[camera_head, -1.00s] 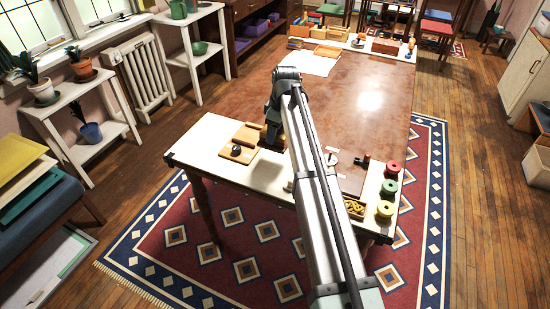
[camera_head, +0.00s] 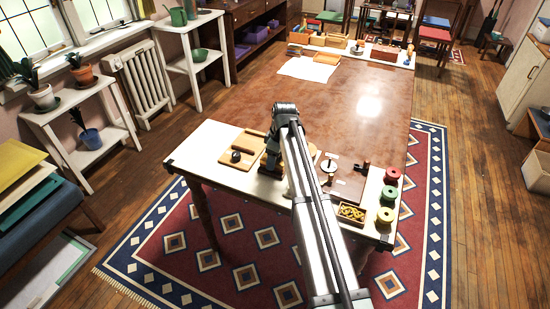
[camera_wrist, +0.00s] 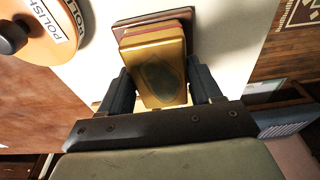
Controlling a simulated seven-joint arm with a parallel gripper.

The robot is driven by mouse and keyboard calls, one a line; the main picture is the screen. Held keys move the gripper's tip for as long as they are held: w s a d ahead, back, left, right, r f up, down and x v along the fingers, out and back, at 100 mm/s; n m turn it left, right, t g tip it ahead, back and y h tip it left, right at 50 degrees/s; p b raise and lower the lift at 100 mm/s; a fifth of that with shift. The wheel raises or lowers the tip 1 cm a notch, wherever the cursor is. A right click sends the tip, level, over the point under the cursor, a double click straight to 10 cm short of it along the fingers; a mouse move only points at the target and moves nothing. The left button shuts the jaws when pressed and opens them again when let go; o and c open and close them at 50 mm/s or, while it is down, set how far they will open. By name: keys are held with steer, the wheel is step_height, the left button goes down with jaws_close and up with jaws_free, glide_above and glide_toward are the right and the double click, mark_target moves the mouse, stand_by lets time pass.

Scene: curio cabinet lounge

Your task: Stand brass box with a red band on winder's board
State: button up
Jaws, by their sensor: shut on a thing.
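The brass box (camera_wrist: 150,55) is between the two dark fingers of my gripper (camera_wrist: 159,78) in the wrist view. Its face has a dark oval, and a red band shows along its far end. A brown piece lies just past the band; I cannot tell whether it belongs to the box. My gripper is shut on the box over the white end of the table. In the head view my arm's end (camera_head: 272,160) hides the box. A brown board (camera_head: 348,188) lies right of my arm, and a wooden board (camera_head: 228,157) lies left; neither is clearly marked as the winder's.
A round wooden piece labelled POLISH (camera_wrist: 62,35) with a dark knob is left in the wrist view. Red, green and yellow spools (camera_head: 389,194) line the table's right edge. The brown tabletop middle (camera_head: 350,110) is clear.

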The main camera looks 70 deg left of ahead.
mark_target(280, 160)
steer(key=o, duration=1.5)
steer(key=shift+f, duration=0.15)
steer(key=r, duration=0.4)
steer(key=w+d+r, duration=0.1)
steer(key=r, duration=0.7)
steer(key=shift+w+d+r, duration=0.1)
steer(key=shift+w+d, duration=0.05)
